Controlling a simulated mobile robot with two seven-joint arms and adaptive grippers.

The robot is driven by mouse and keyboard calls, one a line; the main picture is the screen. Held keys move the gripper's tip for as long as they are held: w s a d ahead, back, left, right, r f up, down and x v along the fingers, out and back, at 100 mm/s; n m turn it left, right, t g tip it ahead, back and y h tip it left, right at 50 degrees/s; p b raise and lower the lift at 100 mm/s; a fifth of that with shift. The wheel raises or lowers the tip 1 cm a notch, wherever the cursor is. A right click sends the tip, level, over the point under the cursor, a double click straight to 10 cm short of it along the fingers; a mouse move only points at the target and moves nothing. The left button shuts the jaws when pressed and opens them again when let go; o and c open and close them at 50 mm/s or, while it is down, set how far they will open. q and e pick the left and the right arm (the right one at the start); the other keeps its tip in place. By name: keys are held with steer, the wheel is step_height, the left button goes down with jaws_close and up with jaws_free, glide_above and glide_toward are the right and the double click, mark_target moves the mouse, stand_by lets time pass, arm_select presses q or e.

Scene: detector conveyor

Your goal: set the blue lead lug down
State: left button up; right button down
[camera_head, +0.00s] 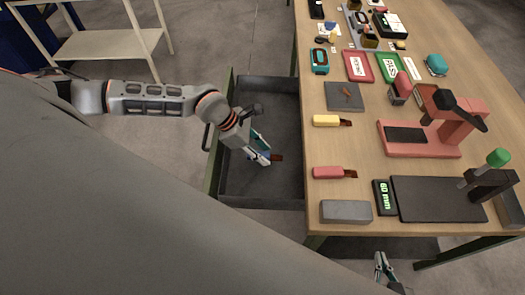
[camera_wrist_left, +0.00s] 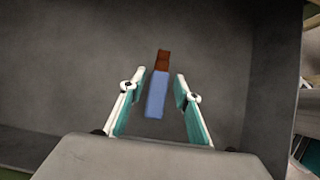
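The blue lead lug (camera_wrist_left: 157,95), a blue block with a brown end, is inside the dark grey drawer (camera_head: 262,187). In the left wrist view it lies between the fingers of my left gripper (camera_wrist_left: 158,88), with a gap on each side, so the gripper is open around it. In the head view, my left gripper (camera_head: 263,152) reaches down into the drawer and mostly hides the lug; its brown end (camera_head: 277,158) shows beside the fingertips. My right gripper (camera_head: 385,265) is at the bottom edge, off the table; its finger opening is unclear.
On the wooden table (camera_head: 325,95) right of the drawer are a yellow lug (camera_head: 326,120), a red lug (camera_head: 328,172), a grey block (camera_head: 346,211), a red press stand (camera_head: 455,135) and a dark plate with a display (camera_head: 384,196). The drawer floor around the lug is clear.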

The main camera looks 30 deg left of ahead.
arm_select(q)
steer(key=shift+r, duration=0.1)
steer(key=v, duration=1.2)
steer(key=shift+s+d, duration=0.1)
stand_by(0.4)
